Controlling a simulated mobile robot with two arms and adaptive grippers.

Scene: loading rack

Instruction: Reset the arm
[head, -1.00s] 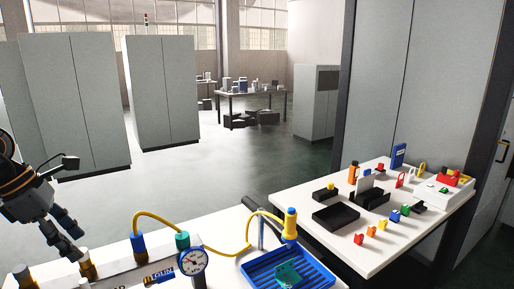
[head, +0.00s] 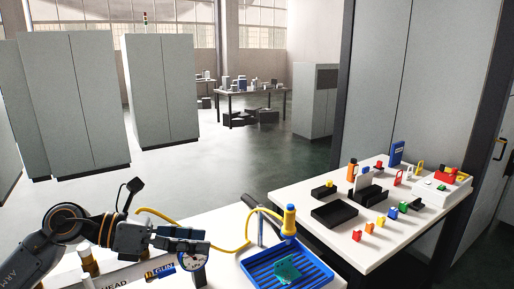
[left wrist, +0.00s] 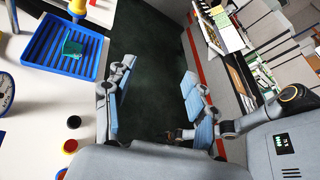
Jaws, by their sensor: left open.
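My left arm comes in from the left in the head view, and its gripper (head: 202,240) is over the white table. The gripper is open and empty, with its fingers near the pressure gauge (head: 193,258) and partly covering it. In the left wrist view the two fingers (left wrist: 158,98) are spread apart with dark floor between them. The blue ribbed tray (head: 322,276), holding a green part (head: 287,269), lies to the right of the gripper. It also shows at the upper left of the left wrist view (left wrist: 35,60).
A yellow and blue air gun (head: 290,220) stands behind the tray, with a yellow hose (head: 240,240) running left. A second table (head: 300,195) at right carries black bins (head: 334,215) and small coloured parts. Grey cabinets (head: 160,90) stand beyond open floor.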

